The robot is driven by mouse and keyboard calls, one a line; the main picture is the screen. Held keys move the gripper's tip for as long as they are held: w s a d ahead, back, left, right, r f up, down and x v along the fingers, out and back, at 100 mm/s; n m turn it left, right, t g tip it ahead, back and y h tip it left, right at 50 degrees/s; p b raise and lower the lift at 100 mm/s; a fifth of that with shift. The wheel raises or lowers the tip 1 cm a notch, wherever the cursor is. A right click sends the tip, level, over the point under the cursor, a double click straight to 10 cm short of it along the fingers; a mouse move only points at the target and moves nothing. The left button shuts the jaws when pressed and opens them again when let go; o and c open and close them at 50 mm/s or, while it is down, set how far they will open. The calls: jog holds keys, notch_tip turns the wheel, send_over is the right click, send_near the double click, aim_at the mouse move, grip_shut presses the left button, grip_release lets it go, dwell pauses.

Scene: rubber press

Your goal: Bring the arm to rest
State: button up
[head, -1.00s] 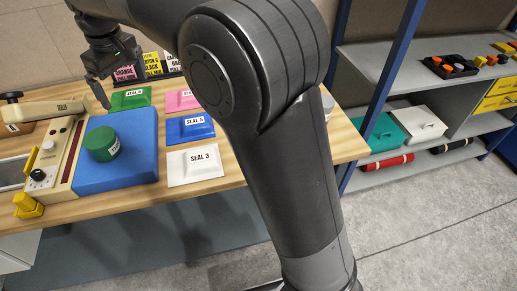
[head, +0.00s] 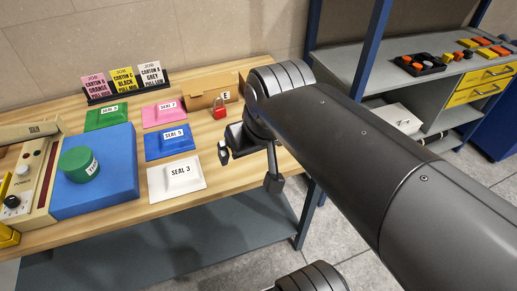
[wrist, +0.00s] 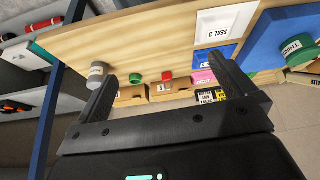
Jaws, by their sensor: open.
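My gripper (head: 247,167) hangs at the right end of the wooden bench (head: 222,172) in the head view, its two fingers spread apart. It holds nothing. My arm reaches in from the lower right of the head view and hides part of the bench's right end.
A cardboard box (head: 200,103) stands behind. A grey shelf (head: 352,68) is at right.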

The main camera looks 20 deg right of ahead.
jog(key=shift+s+d+f+m, duration=0.2)
jog(key=shift+s+d+f, duration=0.1)
jog(key=shift+s+f, duration=0.3)
jog(key=shift+s+d+f+m, duration=0.2)
jog(key=shift+s+d+f, duration=0.1)
jog(key=shift+s+f, duration=0.25)
jog(key=shift+r, duration=0.2)
